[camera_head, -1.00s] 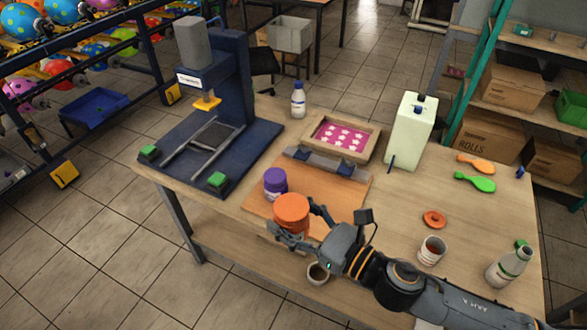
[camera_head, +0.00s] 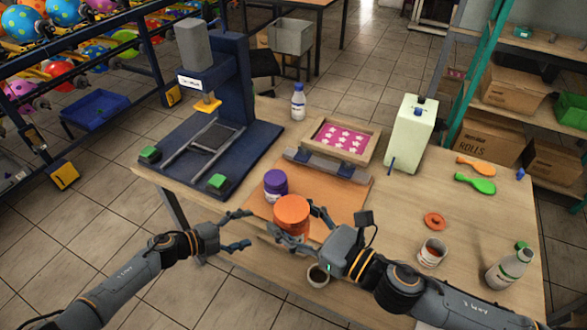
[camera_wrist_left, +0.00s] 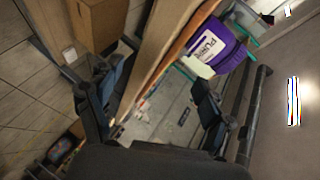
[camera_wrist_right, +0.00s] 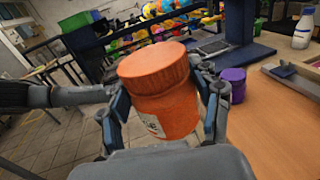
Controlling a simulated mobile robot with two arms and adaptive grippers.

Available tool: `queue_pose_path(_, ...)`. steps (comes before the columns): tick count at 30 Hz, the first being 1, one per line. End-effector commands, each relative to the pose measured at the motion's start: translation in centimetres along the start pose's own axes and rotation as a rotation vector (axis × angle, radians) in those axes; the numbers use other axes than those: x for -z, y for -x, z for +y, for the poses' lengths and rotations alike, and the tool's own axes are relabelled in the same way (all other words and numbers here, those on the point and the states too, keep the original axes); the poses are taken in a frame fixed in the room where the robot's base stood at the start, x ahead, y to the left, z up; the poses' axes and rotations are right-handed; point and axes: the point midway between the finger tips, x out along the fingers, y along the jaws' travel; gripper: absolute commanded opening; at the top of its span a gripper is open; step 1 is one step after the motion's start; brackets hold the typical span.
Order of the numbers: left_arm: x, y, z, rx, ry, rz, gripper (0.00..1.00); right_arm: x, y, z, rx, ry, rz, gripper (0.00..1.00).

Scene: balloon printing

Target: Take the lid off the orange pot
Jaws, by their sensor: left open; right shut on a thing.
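The orange pot with its orange lid on (camera_head: 292,212) is near the front edge of the table. My right gripper (camera_head: 292,232) is shut around the pot's body, below the lid. In the right wrist view the pot (camera_wrist_right: 160,90) sits upright between the fingers, part of its white label showing. My left gripper (camera_head: 244,229) is open and empty, to the left of the pot, by the table's front edge. In the left wrist view the open fingers (camera_wrist_left: 160,110) have the table edge and the purple pot (camera_wrist_left: 218,46) beyond them.
The purple pot (camera_head: 275,184) stands just behind the orange one on an orange board (camera_head: 322,216). A small cup (camera_head: 318,275) is at the front edge. A loose orange lid (camera_head: 434,221) and an open pot (camera_head: 432,252) are to the right. A dark blue press (camera_head: 240,150) stands behind left.

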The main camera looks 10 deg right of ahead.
Motion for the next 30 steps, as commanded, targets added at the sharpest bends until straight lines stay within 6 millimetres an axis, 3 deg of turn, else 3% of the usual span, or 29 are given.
queue_pose_path(1, 1.1, -0.3, -2.5, -0.027, -0.109, 0.072, 0.8, -0.1, 0.0, 0.0, 0.0, 0.0, -0.002, 0.0)
queue_pose_path(3, 3.2, -1.1, -5.3, -0.052, -0.237, 0.168, 0.8, -0.1, 0.0, 0.0, 0.0, 0.0, -0.001, 0.0)
queue_pose_path(8, 8.0, -2.8, -11.5, -0.06, -0.478, 0.337, 0.8, -0.1, 0.0, 0.0, 0.0, 0.0, -0.001, 0.0)
queue_pose_path(15, 16.6, -3.7, -19.8, -0.097, -0.897, 0.598, 0.8, -0.1, 0.0, 0.0, 0.0, 0.001, -0.001, 0.0)
queue_pose_path(18, 20.0, -3.2, -22.1, -0.142, -1.091, 0.71, 0.8, -0.1, 0.0, 0.0, 0.0, 0.001, -0.001, 0.0)
queue_pose_path(24, 25.2, -1.1, -24.8, -0.288, -1.469, 0.917, 0.8, -0.1, 0.0, 0.0, 0.0, 0.001, -0.001, 0.0)
queue_pose_path(30, 27.6, 2.1, -25.9, -0.519, -1.808, 1.098, 0.8, -0.1, 0.0, 0.0, 0.0, 0.001, -0.001, 0.0)
